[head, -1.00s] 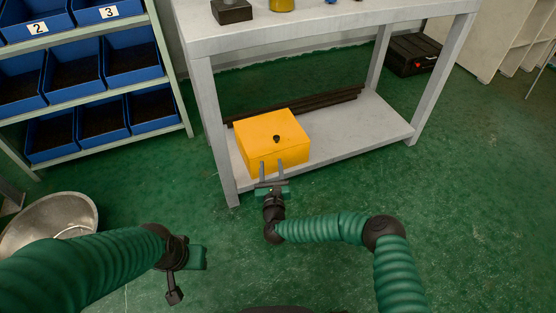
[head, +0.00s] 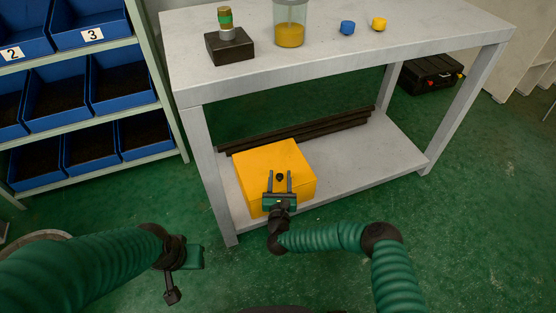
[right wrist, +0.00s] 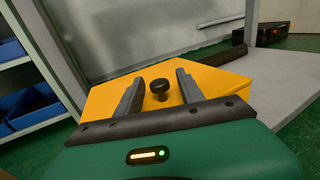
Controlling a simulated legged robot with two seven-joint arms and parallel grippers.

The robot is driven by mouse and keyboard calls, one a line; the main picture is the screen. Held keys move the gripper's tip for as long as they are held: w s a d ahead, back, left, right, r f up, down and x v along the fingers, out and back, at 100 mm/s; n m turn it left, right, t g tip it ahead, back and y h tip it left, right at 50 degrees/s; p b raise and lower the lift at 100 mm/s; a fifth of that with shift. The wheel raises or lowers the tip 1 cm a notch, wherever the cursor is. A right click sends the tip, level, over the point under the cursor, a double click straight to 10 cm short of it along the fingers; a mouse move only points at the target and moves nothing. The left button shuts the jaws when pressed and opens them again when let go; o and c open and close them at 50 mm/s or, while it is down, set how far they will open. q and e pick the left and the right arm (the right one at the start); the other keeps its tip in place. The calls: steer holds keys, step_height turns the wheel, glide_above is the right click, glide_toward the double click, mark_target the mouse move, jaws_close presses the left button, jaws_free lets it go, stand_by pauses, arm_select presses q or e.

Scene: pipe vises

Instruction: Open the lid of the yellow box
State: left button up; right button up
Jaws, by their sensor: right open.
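The yellow box (head: 265,160) sits on the lower shelf of the grey table, its lid shut. A black knob (head: 280,177) stands on the lid; it also shows in the right wrist view (right wrist: 159,88). My right gripper (head: 279,174) is open over the lid, its two fingers on either side of the knob and apart from it. In the right wrist view the right gripper (right wrist: 158,85) has the knob between and slightly beyond its fingers. My left gripper (head: 182,270) hangs over the floor at lower left; its jaws do not show clearly.
The grey table (head: 400,150) has its top above the box, with a jar (head: 290,25) and small parts on it. Dark pipes (head: 300,132) lie behind the box. A rack of blue bins (head: 90,100) stands at left. The shelf right of the box is clear.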

steer(key=shift+w, duration=0.35)
steer(key=shift+r, duration=0.1)
steer(key=shift+c, duration=0.5)
jaws_close()
stand_by(0.6)
